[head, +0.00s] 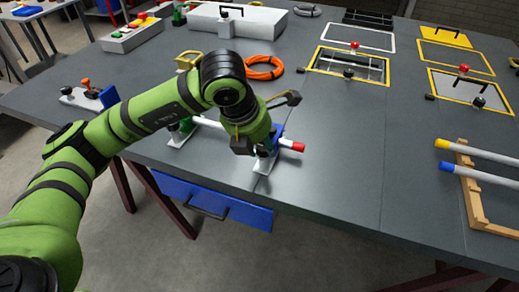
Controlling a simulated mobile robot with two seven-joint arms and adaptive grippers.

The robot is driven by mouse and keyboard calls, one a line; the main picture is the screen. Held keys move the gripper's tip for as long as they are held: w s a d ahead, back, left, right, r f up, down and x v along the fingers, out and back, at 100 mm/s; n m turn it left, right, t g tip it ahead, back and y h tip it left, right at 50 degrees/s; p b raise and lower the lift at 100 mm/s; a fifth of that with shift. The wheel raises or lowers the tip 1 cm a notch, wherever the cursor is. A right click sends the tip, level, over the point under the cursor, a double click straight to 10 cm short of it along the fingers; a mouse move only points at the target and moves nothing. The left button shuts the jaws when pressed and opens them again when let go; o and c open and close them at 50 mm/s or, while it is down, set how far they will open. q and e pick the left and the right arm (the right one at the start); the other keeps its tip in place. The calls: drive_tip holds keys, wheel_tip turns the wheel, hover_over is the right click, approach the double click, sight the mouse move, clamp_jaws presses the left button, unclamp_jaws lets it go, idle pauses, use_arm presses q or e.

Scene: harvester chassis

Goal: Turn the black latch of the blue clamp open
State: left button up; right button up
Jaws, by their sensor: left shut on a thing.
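The blue clamp (279,131) stands on a small white base near the table's front edge, around the white tube close to its red end (298,147). My left gripper (262,148) is down at this clamp, largely hidden behind my green wrist. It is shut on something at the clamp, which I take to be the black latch. The latch itself is hidden by the gripper and wrist, so its angle cannot be told. My right gripper is out of view.
A green clamp (180,132) holds the tube's other end. An orange cable coil (264,68) lies behind the wrist. A blue drawer (213,202) hangs under the front edge. A wooden rack (473,205) with tubes stands right. The table between is clear.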

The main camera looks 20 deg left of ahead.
use_arm(q)
drive_tip(key=shift+s+d+f+n+b, duration=0.15)
drive_tip(key=shift+d+f+n+b, duration=0.05)
drive_tip(key=shift+n+b, duration=0.2)
idle(0.3)
drive_tip(key=o, duration=1.1)
drive_tip(key=shift+r+y, duration=0.1)
drive_tip(key=shift+y, duration=0.2)
drive_tip(key=shift+r, duration=0.1)
drive_tip(key=shift+a+r, duration=0.1)
drive_tip(key=shift+r, duration=0.1)
drive_tip(key=v, duration=1.1)
drive_tip(key=shift+r, duration=0.2)
